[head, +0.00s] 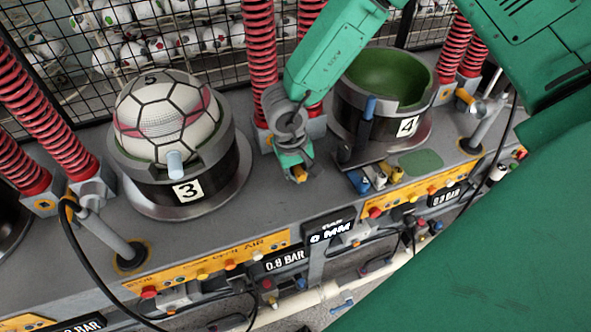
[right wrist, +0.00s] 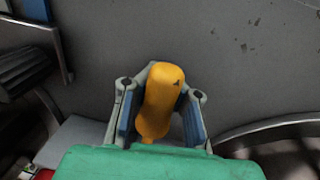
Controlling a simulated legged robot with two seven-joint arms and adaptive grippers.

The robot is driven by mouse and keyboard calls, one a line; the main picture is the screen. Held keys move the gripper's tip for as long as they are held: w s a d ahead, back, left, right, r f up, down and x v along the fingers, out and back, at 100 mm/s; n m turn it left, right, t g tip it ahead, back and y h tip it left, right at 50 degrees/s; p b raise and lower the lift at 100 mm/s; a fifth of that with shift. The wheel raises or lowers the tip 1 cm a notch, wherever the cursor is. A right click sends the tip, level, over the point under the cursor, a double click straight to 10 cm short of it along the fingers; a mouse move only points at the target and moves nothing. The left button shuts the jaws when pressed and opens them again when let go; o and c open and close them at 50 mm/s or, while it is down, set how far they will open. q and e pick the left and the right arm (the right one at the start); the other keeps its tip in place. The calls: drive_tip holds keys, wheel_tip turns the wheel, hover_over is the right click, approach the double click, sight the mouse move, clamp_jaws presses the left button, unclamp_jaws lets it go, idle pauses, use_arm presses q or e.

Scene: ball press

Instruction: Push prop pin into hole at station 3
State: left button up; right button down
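Station 3 is a dark cup (head: 215,163) with a "3" label, holding a white ball (head: 165,115) with black lines and pink patches. A pale blue cylindrical peg (head: 175,164) sticks out at the cup's front, above the label. My right gripper (head: 296,172) is right of station 3, over the grey bench. It is shut on an orange pin (right wrist: 160,100), which stands between the blue-padded fingers in the right wrist view. The pin's orange end (head: 299,174) shows in the head view. I cannot make out the hole. My left gripper is not in view.
Red springs (head: 40,115) and a wire mesh stand behind. Yellow control panels (head: 210,265) line the front edge. Bare grey bench (head: 260,205) lies between the stations.

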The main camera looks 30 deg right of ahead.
drive_tip(key=shift+a+r, duration=0.1)
drive_tip(key=shift+a, duration=0.4)
drive_tip(key=shift+a+r, duration=0.1)
drive_tip(key=shift+a, duration=0.35)
drive_tip(key=shift+d, duration=0.7)
drive_tip(key=shift+w+a, duration=0.25)
drive_tip(key=shift+a, duration=0.1)
drive_tip(key=shift+w+a, duration=0.25)
drive_tip(key=shift+w, duration=0.1)
drive_tip(key=shift+w+d, duration=0.2)
drive_tip(key=shift+d, duration=0.05)
drive_tip(key=shift+s+d, duration=0.1)
drive_tip(key=shift+d, duration=0.1)
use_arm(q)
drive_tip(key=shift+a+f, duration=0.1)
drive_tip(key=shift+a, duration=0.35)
use_arm(e)
drive_tip(key=shift+s, duration=0.1)
drive_tip(key=shift+s, duration=0.1)
